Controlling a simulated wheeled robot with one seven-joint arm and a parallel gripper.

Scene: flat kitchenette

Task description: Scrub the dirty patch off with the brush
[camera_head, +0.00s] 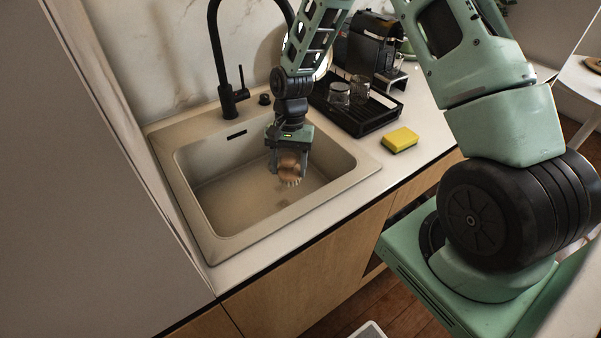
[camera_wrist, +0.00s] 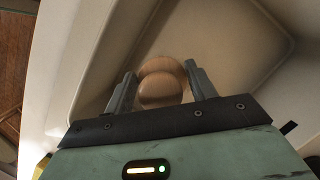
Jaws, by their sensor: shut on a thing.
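My gripper (camera_head: 290,157) is inside the sink basin, pointing down, and shut on a round wooden brush (camera_head: 289,166). The brush's pale bristles face down towards the basin floor; I cannot tell whether they touch it. In the wrist view the brush's round wooden knob (camera_wrist: 161,88) sits between the two fingers of my gripper (camera_wrist: 161,84). The beige sink (camera_head: 225,205) shows a faintly darker floor. I cannot make out a distinct dirty patch; the brush and gripper may hide it.
A black tap (camera_head: 228,95) stands behind the sink. A yellow sponge (camera_head: 400,139) lies on the counter to the right. Behind it are a black drying tray (camera_head: 356,122) with glasses (camera_head: 339,93) and a black coffee machine (camera_head: 367,45). The sink's walls surround my gripper.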

